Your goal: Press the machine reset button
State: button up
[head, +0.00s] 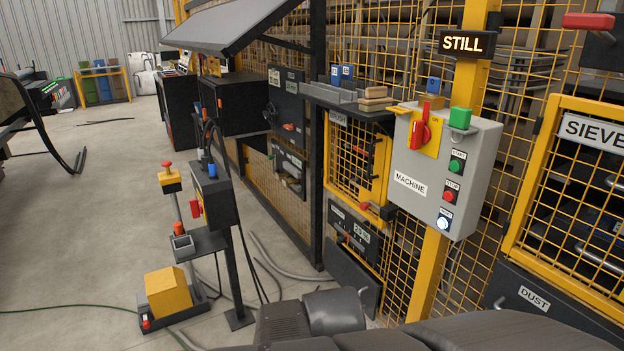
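The grey machine box (425,164) labelled MACHINE is fixed to a yellow post right of centre. The reset button (443,223) is a round, pale bluish-white lit button low on its face, with a small label above it that is hard to read. Above it are a red STOP button (448,196) and a green START button (456,166). A red rotary handle (420,131) on a yellow plate is at the upper left of the box. My gripper is not in view; dark links of my arm cross the bottom edge, below the box.
A lit STILL sign (467,43) hangs above the box. Yellow mesh doors flank it, with a SIEVE door (592,130) at right. A shelf (340,101) juts out to its left. A black control stand (213,196) stands at left. Open concrete floor (80,240) lies at far left.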

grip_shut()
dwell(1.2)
